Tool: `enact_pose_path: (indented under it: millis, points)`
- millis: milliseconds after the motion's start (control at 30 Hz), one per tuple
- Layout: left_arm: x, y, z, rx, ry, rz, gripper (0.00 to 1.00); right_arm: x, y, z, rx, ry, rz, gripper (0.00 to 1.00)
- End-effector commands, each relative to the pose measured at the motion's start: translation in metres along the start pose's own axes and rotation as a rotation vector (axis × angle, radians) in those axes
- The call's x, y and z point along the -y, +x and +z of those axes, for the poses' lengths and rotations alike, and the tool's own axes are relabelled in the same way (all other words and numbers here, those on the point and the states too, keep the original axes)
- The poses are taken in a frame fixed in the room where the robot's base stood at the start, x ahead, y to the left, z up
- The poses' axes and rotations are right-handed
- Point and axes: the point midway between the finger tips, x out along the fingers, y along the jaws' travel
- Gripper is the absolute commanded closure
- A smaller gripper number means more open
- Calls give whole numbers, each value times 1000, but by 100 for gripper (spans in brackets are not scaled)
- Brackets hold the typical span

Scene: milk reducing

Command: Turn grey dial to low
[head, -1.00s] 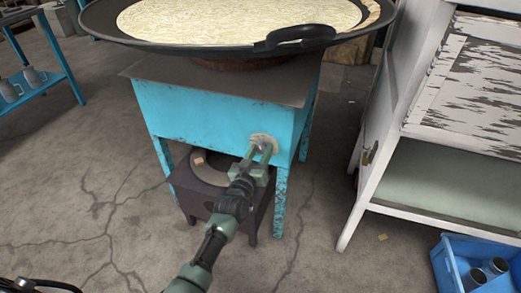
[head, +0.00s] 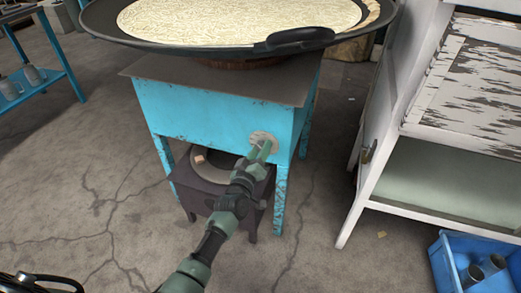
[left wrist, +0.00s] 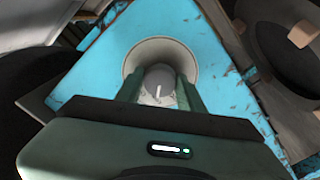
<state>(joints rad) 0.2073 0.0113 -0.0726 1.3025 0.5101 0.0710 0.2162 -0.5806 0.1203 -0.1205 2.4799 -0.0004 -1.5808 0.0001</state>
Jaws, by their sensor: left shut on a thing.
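The grey dial (left wrist: 160,82) sits inside a round, pale flared collar (left wrist: 161,52) on the stove's blue front panel. It has a white pointer mark, tilted slightly from the picture's vertical. The collar also shows in the head view (head: 262,137), where the gripper hides most of the dial. My left gripper (head: 262,150) reaches the panel from the front. In the left wrist view its green fingers (left wrist: 160,92) lie on either side of the dial, shut on it. My right gripper is not in view.
The blue stove (head: 200,112) carries a wide black pan (head: 295,36) of pale liquid above my left gripper. A dark burner stand (head: 240,195) is below. A worn white cabinet (head: 395,170) and a blue crate (head: 447,270) stand right.

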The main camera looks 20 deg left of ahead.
Motion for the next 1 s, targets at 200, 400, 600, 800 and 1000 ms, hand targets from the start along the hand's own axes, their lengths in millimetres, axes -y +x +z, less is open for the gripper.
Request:
enact_pose_path:
  millis: [200, 400, 600, 800, 1000]
  points:
    - [1, 0, 1, 2, 1, -1, 100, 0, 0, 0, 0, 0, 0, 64]
    - [1, 0, 1, 2, 1, -1, 40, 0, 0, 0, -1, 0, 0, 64]
    - [0, 0, 0, 1, 1, -1, 40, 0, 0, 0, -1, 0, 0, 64]
    - [0, -19, 0, 2, 1, -2, 40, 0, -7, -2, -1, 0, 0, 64]
    - [0, -54, 0, 4, 1, -2, 40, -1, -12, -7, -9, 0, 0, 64]
